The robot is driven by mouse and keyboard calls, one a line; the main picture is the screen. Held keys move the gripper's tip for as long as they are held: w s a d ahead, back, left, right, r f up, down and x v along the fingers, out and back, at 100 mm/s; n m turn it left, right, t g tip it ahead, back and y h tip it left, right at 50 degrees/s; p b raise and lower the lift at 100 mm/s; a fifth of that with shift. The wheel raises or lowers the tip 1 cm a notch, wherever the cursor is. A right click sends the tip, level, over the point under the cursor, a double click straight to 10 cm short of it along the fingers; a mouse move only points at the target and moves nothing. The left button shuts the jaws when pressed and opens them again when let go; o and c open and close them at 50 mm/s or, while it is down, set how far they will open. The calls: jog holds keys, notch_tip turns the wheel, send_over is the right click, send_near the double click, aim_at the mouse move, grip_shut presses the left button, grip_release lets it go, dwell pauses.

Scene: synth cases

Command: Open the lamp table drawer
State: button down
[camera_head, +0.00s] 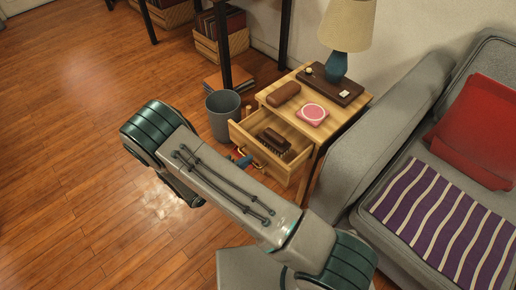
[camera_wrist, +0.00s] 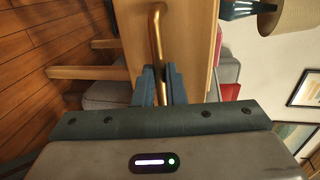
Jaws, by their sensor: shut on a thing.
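The lamp table (camera_head: 345,113) is light wood and stands beside the sofa. Its drawer (camera_head: 277,170) is pulled partly out, with a dark brush (camera_head: 274,140) inside. The drawer's brass handle (camera_wrist: 156,38) runs between my fingers in the wrist view, in front of the pale wooden drawer front (camera_wrist: 188,35). My gripper (camera_wrist: 164,76) is shut on this handle. In the head view my gripper (camera_head: 243,161) shows only as a small blue part at the drawer front, mostly hidden by my arm.
On the tabletop are a lamp (camera_head: 336,66), a dark tray (camera_head: 338,88), a brown case (camera_head: 283,94) and a pink item (camera_head: 312,113). A grey bin (camera_head: 223,116) stands left of the drawer. The grey sofa (camera_head: 375,150) is close on the right. Open wooden floor lies left.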

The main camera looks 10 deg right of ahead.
jog(key=shift+f+p+v, duration=0.15)
jog(key=shift+f+v, duration=0.1)
jog(key=shift+v, duration=0.95)
jog(key=shift+f+p+v, duration=0.15)
jog(key=shift+f+v, duration=0.1)
jog(key=shift+v, duration=1)
jog(key=shift+s, duration=0.1)
jog(key=c, duration=1.5)
grip_release()
jog(key=p+v, duration=0.1)
jog(key=v, duration=1.3)
jog(key=shift+p, duration=0.4)
